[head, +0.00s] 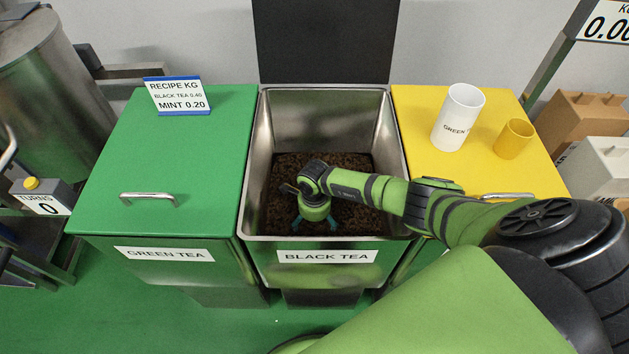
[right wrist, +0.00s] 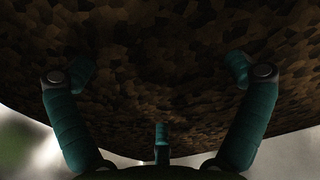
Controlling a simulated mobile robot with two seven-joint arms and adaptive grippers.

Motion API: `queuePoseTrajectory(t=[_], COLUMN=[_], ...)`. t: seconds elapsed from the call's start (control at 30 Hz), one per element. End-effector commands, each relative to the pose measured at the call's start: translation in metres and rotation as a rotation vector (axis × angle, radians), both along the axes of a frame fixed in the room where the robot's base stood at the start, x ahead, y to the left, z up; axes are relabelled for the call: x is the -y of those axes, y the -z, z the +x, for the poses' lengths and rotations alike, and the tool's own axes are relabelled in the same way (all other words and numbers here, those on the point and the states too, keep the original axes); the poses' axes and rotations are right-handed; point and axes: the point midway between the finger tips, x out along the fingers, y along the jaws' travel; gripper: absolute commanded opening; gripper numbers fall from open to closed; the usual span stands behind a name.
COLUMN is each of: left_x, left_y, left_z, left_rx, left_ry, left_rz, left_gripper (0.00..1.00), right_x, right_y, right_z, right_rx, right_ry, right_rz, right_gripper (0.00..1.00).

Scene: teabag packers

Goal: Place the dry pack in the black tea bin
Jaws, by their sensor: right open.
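The black tea bin (head: 249,215) is a steel bin labelled BLACK TEA, in the middle of the head view with its dark lid up. Dark loose tea (head: 345,190) covers its bottom. My right gripper (head: 315,224) is down inside the bin, pointing at the tea near the front wall. In the right wrist view its teal fingers (right wrist: 160,69) are spread wide over the tea, with nothing between them. A short teal piece (right wrist: 161,142) shows low between them; I cannot tell what it is. I see no dry pack. My left gripper is out of view.
A closed green tea bin (head: 190,150) stands on the left with a recipe sign (head: 178,96). On the right, a yellow lid (head: 425,110) carries a white cup (head: 458,117) and a small yellow cup (head: 514,139). My right arm crosses the bin's right rim.

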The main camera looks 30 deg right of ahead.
Motion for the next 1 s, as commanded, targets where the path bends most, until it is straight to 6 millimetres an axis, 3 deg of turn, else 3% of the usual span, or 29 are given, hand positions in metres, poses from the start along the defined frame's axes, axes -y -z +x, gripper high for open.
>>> queuePoseTrajectory(t=[0.17, 0.6, 0.8, 1.0], left_x=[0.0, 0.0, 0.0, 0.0], left_y=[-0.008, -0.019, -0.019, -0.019], left_z=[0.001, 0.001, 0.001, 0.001], left_rx=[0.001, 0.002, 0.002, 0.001], left_ry=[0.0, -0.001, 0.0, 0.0], left_rz=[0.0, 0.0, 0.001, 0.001], left_gripper=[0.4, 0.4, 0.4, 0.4], right_x=[0.001, 0.001, 0.0, 0.0], right_y=[-0.016, -0.103, -0.121, -0.124], right_z=[0.001, 0.0, 0.0, 0.0], right_rx=[0.003, 0.003, 0.0, -0.001], right_ry=[-0.002, -0.002, 0.0, 0.0], right_rz=[-0.001, -0.001, 0.0, 0.001], right_gripper=[1.0, 1.0, 1.0, 1.0])
